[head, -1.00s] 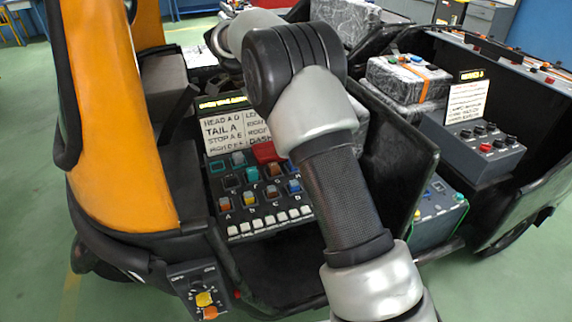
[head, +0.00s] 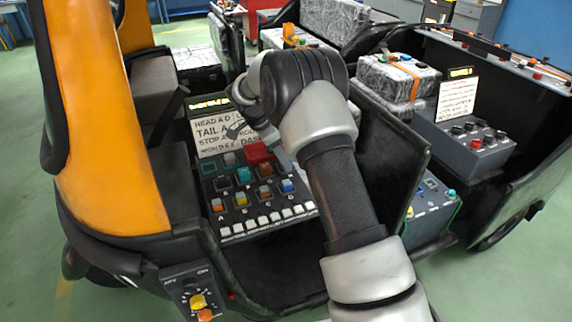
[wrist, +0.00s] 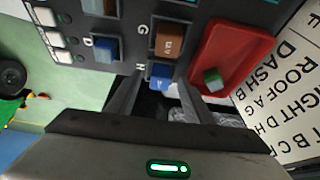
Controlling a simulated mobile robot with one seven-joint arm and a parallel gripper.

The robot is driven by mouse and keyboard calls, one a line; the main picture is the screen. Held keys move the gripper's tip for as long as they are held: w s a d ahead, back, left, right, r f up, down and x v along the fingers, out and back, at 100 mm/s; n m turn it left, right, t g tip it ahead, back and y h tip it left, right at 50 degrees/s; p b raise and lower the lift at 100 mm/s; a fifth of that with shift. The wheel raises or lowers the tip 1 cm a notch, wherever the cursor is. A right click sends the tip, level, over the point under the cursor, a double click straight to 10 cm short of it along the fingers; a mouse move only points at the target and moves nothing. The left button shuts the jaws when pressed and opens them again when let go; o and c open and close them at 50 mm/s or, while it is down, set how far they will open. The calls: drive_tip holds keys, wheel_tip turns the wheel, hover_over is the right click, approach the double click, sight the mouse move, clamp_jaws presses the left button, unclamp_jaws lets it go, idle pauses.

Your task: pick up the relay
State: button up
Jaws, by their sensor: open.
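The relay panel (head: 252,228) is a dark sloped board with sockets holding several small coloured blocks. A red tray (head: 258,153) sits at its upper edge. In the wrist view, the red tray (wrist: 232,45) holds a small grey relay with a green top (wrist: 212,80). My gripper (wrist: 160,84) is open and empty, its fingers apart over the panel's edge. A blue block (wrist: 160,72) by the letter H lies between the fingertips in the picture; whether they touch it I cannot tell. The tray is right of the fingers. In the head view my gripper (head: 236,130) is before the label board.
The white label board (head: 212,138) stands behind the panel. White switches (head: 262,221) line its front edge. A black side panel (head: 395,150) and a grey box with knobs (head: 465,140) stand to the right. An orange pillar (head: 105,120) is at the left.

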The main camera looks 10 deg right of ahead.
drive_tip(key=shift+w+d+f, duration=0.1)
drive_tip(key=shift+d+f, duration=0.05)
drive_tip(key=shift+f, duration=0.35)
drive_tip(key=c, duration=1.1)
